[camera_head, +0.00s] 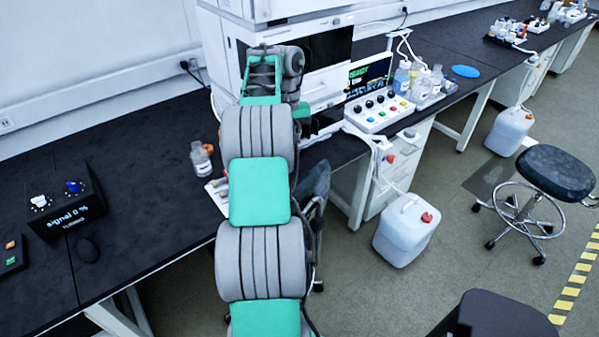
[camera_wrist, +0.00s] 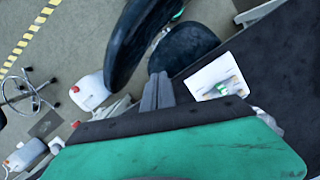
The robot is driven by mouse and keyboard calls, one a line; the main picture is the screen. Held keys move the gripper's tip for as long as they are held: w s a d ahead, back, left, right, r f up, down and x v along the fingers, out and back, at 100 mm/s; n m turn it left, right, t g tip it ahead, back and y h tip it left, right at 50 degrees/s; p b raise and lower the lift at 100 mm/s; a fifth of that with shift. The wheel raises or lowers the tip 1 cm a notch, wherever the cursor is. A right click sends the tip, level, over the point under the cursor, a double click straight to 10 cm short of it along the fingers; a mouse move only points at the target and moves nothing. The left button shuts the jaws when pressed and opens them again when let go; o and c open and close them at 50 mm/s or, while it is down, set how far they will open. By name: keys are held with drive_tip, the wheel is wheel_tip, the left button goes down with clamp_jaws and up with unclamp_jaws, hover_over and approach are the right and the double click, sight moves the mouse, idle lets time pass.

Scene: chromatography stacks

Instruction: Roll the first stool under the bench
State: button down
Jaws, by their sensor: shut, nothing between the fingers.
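A stool (camera_head: 552,172) with a dark seat and a chrome wheeled base stands in the aisle at the right, outside the bench. Its base (camera_wrist: 30,92) shows at the left of the wrist view. A second dark seat with a backrest (camera_head: 317,185) stands at the bench edge, partly hidden by my arm; in the wrist view its seat (camera_wrist: 185,48) and backrest (camera_wrist: 143,35) lie just beyond my fingers. I cannot tell which is the first stool. My gripper (camera_wrist: 160,78) is shut and empty; I cannot tell whether it touches the seat. The black bench (camera_head: 150,225) runs alongside.
A white jerrycan (camera_head: 405,230) stands on the floor in front of the drawers, another (camera_head: 510,132) farther back. A white tray with vials (camera_wrist: 217,78) lies near the bench edge. A dark shape (camera_head: 495,315) fills the bottom right.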

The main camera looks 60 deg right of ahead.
sight(300, 186)
drive_tip(key=s+a+b, duration=0.4)
drive_tip(key=a, duration=0.1)
drive_tip(key=s+a+f+b, duration=0.1)
drive_tip(key=s+a+b, duration=0.1)
drive_tip(key=a, duration=0.1)
drive_tip(key=shift+s, duration=0.35)
drive_tip(key=shift+f, duration=0.4)
